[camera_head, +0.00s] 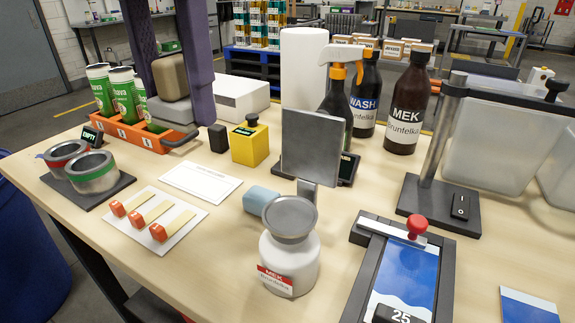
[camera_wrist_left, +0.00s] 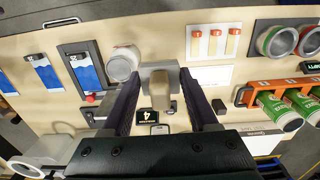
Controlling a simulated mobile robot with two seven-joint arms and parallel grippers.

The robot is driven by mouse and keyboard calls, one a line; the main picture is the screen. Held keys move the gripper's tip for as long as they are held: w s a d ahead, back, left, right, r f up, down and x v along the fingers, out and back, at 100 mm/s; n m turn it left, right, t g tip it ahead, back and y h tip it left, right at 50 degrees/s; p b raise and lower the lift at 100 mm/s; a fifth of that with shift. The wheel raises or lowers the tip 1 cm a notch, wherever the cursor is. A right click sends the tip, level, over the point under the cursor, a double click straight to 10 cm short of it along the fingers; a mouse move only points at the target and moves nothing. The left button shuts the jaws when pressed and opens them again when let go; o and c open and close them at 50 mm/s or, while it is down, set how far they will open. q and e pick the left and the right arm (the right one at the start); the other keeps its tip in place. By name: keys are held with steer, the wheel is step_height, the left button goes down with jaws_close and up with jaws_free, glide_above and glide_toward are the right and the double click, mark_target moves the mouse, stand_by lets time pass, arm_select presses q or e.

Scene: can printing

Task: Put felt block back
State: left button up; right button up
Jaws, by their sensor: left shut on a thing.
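The felt block (camera_head: 172,77), a tan block with a grey pad below it, hangs between the purple fingers of my left gripper (camera_head: 174,62). The gripper is shut on it. In the head view the block overlaps the right end of the orange can rack (camera_head: 148,140); its exact height is hard to judge. In the left wrist view the felt block (camera_wrist_left: 162,90) sits between the fingertips of my left gripper (camera_wrist_left: 160,102) and hides part of the table below. My right gripper is not in view.
A yellow container (camera_head: 250,145), a grey square plate (camera_head: 310,143) and a white MEK bottle (camera_head: 289,258) stand on the table (camera_head: 200,285). Two tins (camera_head: 92,172) and a white card with orange-ended sticks (camera_head: 178,236) lie left. Spray and MEK bottles (camera_head: 404,108) stand behind.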

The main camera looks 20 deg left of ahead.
mark_target(216, 262)
arm_select(q)
step_height(216, 262, down, 20)
steer(key=b, duration=0.4)
steer(key=shift+f, duration=0.2)
steer(key=o, duration=1.3)
steer(key=shift+a+f, duration=0.1)
